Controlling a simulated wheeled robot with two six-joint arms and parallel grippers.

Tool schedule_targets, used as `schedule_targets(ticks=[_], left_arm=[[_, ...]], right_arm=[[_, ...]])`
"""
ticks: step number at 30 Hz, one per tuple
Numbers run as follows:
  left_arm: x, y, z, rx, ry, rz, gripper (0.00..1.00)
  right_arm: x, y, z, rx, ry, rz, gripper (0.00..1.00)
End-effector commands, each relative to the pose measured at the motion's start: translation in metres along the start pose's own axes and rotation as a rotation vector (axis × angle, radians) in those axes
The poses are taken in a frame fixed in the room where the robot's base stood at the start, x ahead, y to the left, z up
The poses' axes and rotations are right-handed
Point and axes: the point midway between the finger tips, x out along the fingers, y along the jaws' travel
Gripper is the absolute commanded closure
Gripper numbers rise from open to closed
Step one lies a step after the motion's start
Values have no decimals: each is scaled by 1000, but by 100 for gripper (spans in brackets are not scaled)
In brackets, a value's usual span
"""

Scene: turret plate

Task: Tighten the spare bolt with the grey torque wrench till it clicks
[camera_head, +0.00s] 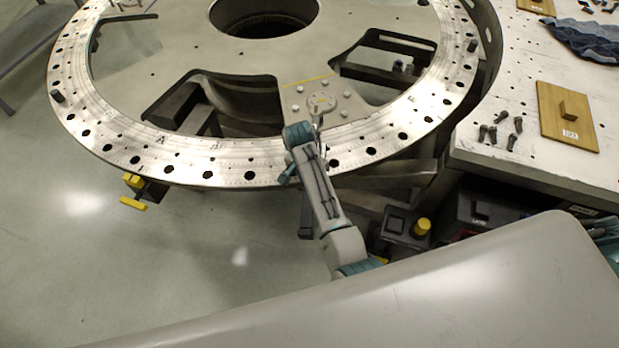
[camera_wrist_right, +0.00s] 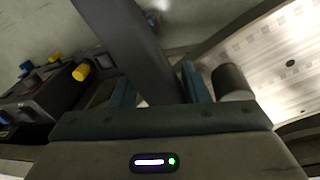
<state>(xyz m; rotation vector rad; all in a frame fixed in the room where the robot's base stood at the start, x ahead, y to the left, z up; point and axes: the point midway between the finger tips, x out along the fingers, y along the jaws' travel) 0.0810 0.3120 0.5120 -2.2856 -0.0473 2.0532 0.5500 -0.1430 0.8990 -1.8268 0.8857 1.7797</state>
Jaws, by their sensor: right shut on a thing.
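My right gripper (camera_head: 299,134) is over the near rim of the big grey ring (camera_head: 230,172). In the right wrist view its fingers (camera_wrist_right: 190,88) are shut on the dark grey bar of the torque wrench (camera_wrist_right: 130,40). The wrench's dark handle (camera_head: 306,218) shows below the ring's edge, beside my arm. A bright metal piece (camera_head: 318,123) by the gripper may be the wrench head. It is beside a bolted bracket plate (camera_head: 300,92) with a round boss. I cannot tell which bolt is the spare one, or whether the wrench sits on it. My left gripper is out of view.
A white table (camera_head: 475,152) at the right holds loose dark bolts (camera_head: 493,136), a wooden board (camera_head: 556,100) and a blue cloth (camera_head: 590,40). A box with a yellow knob (camera_head: 422,227) stands below it.

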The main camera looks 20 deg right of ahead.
Motion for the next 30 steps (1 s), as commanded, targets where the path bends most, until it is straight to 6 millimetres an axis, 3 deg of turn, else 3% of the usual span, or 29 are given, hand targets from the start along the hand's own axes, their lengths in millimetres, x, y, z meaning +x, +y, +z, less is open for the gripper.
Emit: schedule_targets(ticks=[1, 30], left_arm=[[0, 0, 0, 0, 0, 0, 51], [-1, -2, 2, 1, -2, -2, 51]], right_arm=[[-1, -9, 16, -3, -18, -12, 100], [-34, -6, 13, -3, -17, -17, 100]])
